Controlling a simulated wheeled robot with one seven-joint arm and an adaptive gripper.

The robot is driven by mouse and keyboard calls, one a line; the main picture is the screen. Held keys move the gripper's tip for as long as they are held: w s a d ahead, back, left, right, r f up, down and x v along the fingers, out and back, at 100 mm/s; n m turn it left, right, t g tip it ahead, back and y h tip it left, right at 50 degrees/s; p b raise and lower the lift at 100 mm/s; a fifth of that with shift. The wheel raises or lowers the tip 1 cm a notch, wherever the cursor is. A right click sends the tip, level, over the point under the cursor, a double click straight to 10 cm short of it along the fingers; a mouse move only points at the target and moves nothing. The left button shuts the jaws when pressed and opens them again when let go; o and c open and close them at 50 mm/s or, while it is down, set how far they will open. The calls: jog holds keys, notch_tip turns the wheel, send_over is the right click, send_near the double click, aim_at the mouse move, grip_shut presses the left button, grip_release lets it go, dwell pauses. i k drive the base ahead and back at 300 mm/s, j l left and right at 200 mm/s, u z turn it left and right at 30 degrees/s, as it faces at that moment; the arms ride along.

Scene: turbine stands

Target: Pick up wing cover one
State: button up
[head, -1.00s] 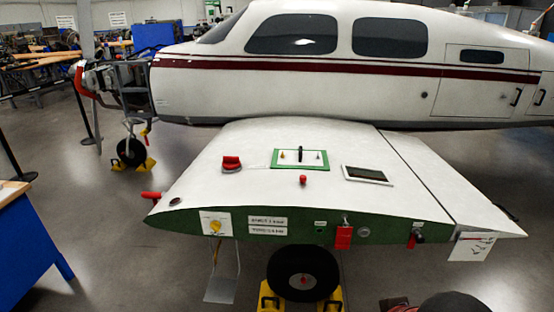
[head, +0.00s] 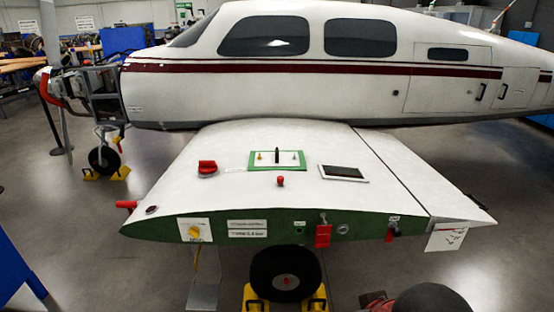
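The wing (head: 230,185) of a white aircraft reaches toward me. On its top lies a white panel with a green border (head: 254,166) and a dark upright handle or lever (head: 276,155) at its middle. A dark rectangular panel with a white frame (head: 343,173) lies to its right. I cannot tell from any readable label which of these is wing cover one. My gripper is not in the head view.
A red switch (head: 207,168) and a red knob (head: 281,180) stand on the wing. The green wing end carries a yellow dial (head: 194,231) and red fittings (head: 323,236). A wheel (head: 286,274) is below. A blue object (head: 15,271) is at left.

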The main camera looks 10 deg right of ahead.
aim_at(277, 154)
jog(key=i+j, duration=0.25)
jog(key=i, duration=0.25)
jog(key=i+j+u, duration=0.1)
jog(key=i+j, duration=0.15)
jog(key=i, duration=0.25)
jog(key=i+j, duration=0.2)
jog(key=i, duration=0.3)
jog(key=i+j+u, duration=0.1)
jog(key=i, duration=0.4)
jog(key=j, duration=0.15)
